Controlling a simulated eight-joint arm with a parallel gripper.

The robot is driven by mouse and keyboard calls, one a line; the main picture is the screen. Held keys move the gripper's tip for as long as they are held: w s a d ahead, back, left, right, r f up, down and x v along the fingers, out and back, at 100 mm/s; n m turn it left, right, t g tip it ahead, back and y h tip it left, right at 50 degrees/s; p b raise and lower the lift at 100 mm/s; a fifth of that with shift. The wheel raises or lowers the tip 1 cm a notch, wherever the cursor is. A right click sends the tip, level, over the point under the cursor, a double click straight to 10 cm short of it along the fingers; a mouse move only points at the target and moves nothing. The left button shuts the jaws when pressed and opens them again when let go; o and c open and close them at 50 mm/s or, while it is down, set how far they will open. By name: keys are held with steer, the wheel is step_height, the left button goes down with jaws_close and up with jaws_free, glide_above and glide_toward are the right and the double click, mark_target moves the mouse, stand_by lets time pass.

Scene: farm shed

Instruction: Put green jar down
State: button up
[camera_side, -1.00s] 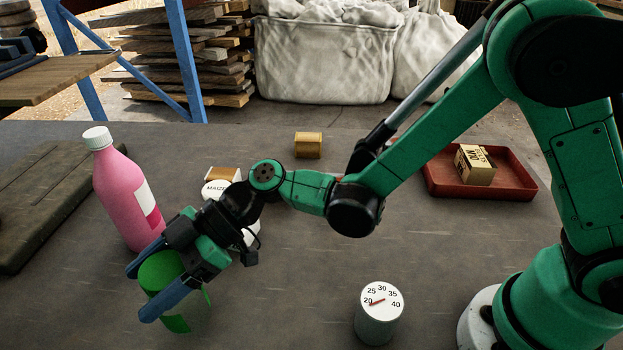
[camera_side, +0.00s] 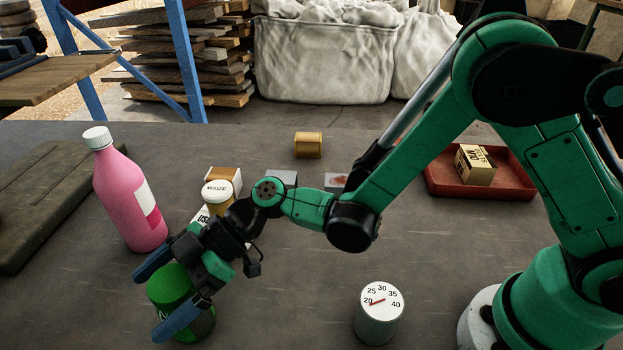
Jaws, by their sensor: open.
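The green jar (camera_side: 178,286) stands upright on the grey table at the lower left, in front of the pink bottle. My gripper (camera_side: 166,297) is open, with one blue finger behind the jar's left side and the other across its front right. The fingers are around the upper part of the jar; I cannot tell whether either touches it. The jar's right side is partly hidden by the gripper.
A pink bottle (camera_side: 128,195) stands close behind the gripper. A maize jar (camera_side: 218,194) and boxes are behind my wrist. A white dial timer (camera_side: 380,312) stands right of the jar. A red tray (camera_side: 515,180) holds a box (camera_side: 475,165).

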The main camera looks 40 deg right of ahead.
steer(key=shift+r, duration=0.15)
steer(key=s+d+r+m+t+h, duration=0.1)
steer(key=d+m+h, duration=0.3)
steer(key=d, duration=0.6)
steer(key=s+d+r+m+t+h, duration=0.2)
steer(key=d+m+h, duration=0.3)
steer(key=d, duration=0.5)
steer(key=s+d+r+m+t+h, duration=0.1)
steer(key=d+r+m+t+h, duration=0.2)
steer(key=d+m, duration=0.5)
steer(key=d+h, duration=0.1)
steer(key=d, duration=0.2)
steer(key=shift+s+r+h, duration=0.25)
steer(key=shift+h, duration=0.05)
